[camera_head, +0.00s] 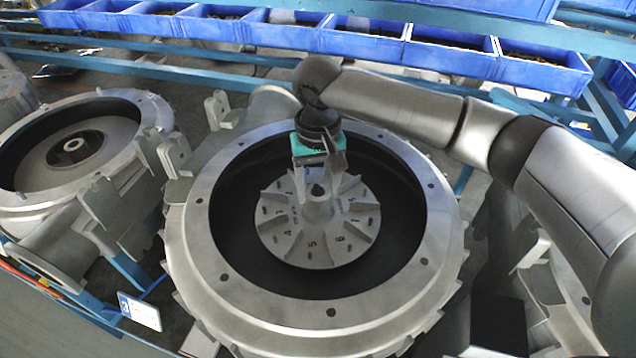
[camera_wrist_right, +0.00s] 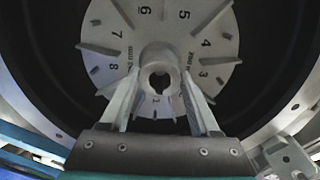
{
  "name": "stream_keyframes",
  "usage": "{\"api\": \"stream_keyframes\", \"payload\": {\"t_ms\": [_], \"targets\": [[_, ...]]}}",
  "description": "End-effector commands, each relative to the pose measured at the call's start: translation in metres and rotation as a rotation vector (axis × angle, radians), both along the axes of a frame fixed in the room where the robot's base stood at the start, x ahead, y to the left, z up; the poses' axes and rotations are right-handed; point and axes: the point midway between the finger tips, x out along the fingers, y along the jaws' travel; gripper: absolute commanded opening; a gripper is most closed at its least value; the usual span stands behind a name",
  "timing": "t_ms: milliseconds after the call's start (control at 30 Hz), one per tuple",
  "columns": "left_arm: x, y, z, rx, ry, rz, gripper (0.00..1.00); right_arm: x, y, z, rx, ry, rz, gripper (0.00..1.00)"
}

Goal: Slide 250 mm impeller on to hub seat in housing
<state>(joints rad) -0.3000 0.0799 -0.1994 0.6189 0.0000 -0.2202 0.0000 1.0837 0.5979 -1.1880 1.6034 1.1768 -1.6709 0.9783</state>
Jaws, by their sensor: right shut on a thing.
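The grey 250 mm impeller (camera_head: 310,240) is a finned disc with raised numbers and a central hub with a keyed bore. It is inside the opening of the round grey housing (camera_head: 330,312), over its dark interior. In the right wrist view the impeller (camera_wrist_right: 200,28) faces the camera, its hub towards the fingers. My right gripper (camera_head: 318,188) comes down from above and is shut on the impeller, its fingers (camera_wrist_right: 160,100) on either side of the hub. The hub seat is hidden behind the impeller, so I cannot tell whether they touch. My left gripper is not in view.
A second housing (camera_head: 75,185), with a hub visible inside, stands at left. Blue bins (camera_head: 360,42) line a rack at the back. A small white label card (camera_head: 140,311) is at lower left. A dark gap surrounds the impeller inside the housing wall.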

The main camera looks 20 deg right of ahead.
Motion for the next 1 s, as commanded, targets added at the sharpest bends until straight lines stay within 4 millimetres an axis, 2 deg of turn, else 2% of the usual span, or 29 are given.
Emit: {"api": "stream_keyframes", "payload": {"t_ms": [1000], "targets": [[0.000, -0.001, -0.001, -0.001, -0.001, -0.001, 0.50, 0.001, 0.001, -0.023, 0.002, -0.003, 0.000, 0.05]]}}
